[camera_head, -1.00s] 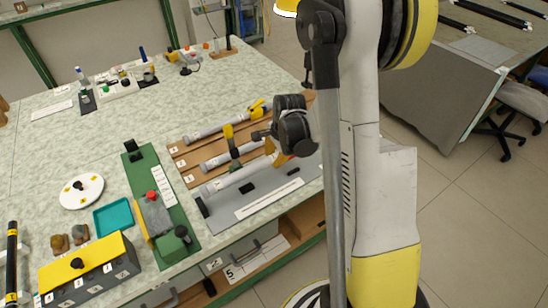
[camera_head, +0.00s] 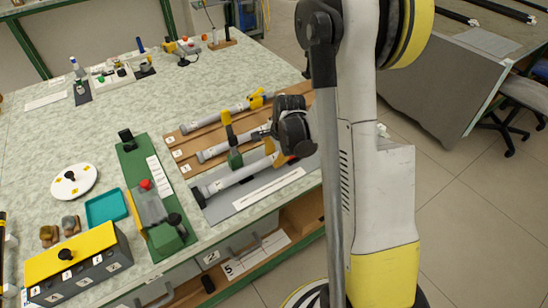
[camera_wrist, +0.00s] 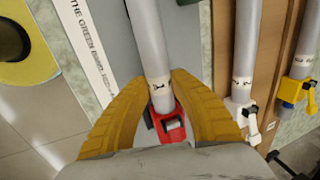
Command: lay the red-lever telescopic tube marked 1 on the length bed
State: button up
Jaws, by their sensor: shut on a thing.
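The red-lever telescopic tube (camera_head: 232,180) is a grey tube along the grey length bed (camera_head: 262,199). In the wrist view the tube (camera_wrist: 147,40) has a small dark mark on its label, too small to read surely, and a red lever (camera_wrist: 171,128) at its near end. My gripper (camera_wrist: 160,88) is shut on the tube just beside that lever; its yellow fingers show in the head view (camera_head: 276,152). The tube's left end is at the bed's black end block (camera_head: 198,198). I cannot tell whether the tube rests fully on the bed.
A wooden rack (camera_head: 187,160) behind holds a yellow-lever tube (camera_head: 212,120) and a white-lever tube (camera_head: 212,152). A green fixture (camera_head: 133,168) and a teal tray (camera_head: 106,207) are to the left.

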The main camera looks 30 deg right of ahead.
jog(key=shift+f+b, duration=0.4)
jog(key=shift+f, duration=0.05)
jog(key=o, duration=0.9)
jog(key=shift+o, duration=0.2)
jog(key=v, duration=1.2)
jog(key=shift+a, duration=0.1)
jog(key=s+a+r+n+t, duration=0.2)
jog(key=s+a+r+n, duration=0.3)
jog(key=s+a+n, duration=0.2)
jog(key=s+a+r+n+t, duration=0.2)
jog(key=s+a+r+n, duration=0.3)
jog(key=n, duration=0.5)
jog(key=s+a, duration=0.2)
jog(key=a, duration=0.1)
jog(key=shift+s+a+r+n, duration=0.3)
jog(key=shift+s, duration=0.1)
